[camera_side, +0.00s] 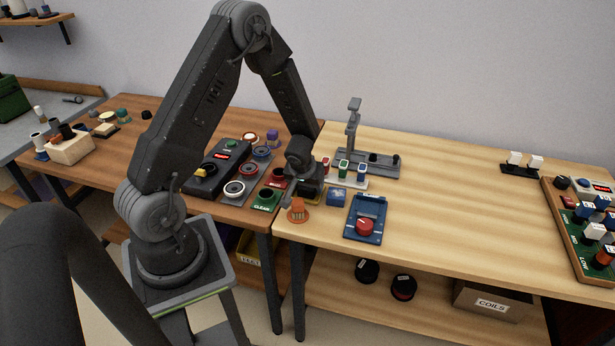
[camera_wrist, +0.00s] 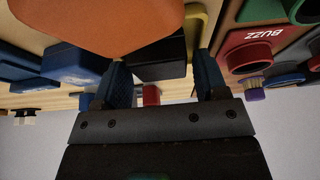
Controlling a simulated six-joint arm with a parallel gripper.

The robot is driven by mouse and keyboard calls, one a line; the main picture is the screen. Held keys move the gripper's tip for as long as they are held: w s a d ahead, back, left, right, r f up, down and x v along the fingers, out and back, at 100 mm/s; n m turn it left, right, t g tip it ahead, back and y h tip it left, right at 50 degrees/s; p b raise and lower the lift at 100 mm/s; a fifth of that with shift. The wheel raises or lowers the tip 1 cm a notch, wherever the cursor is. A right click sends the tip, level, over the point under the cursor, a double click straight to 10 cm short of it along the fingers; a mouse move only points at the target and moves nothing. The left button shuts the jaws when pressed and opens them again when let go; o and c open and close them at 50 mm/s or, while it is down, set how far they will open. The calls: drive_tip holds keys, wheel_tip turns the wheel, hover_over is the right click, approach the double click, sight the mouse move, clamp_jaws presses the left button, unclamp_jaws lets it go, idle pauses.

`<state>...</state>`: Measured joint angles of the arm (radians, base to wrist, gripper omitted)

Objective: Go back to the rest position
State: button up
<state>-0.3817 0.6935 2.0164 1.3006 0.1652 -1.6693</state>
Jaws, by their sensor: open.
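My gripper (camera_side: 299,200) is low over the seam between the darker left table and the lighter right table, on a bent arm. In the wrist view my gripper (camera_wrist: 163,75) has its two dark blue fingers spread apart. A black block-like thing (camera_wrist: 160,62) shows between and beyond the fingers; whether they touch it I cannot tell. An orange piece (camera_side: 298,213) is right beside the fingertips in the side view and looms large in the wrist view (camera_wrist: 95,25). No marked rest position is visible.
A blue block (camera_side: 336,197) and a blue unit with a red knob (camera_side: 365,225) are close on the right. The green CLEAR cup (camera_side: 265,199) and other coloured cups are on the left. A grey stand (camera_side: 354,130) rises behind. The right table's middle is clear.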

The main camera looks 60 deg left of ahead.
drive_tip(key=shift+r, duration=3.35)
drive_tip(key=shift+r, duration=0.25)
drive_tip(key=s+d+r+m+t+h, duration=0.1)
drive_tip(key=s+d+r+m, duration=0.3)
drive_tip(key=d+r, duration=0.5)
drive_tip(key=s+d+r+m+t, duration=0.15)
drive_tip(key=s+d+r, duration=0.4)
drive_tip(key=r, duration=0.55)
drive_tip(key=s+d+r+m+h, duration=0.2)
drive_tip(key=s+d+m, duration=0.1)
drive_tip(key=s+d, duration=0.4)
drive_tip(key=shift+s+r, duration=0.2)
drive_tip(key=shift+r, duration=0.2)
drive_tip(key=shift+m, duration=0.25)
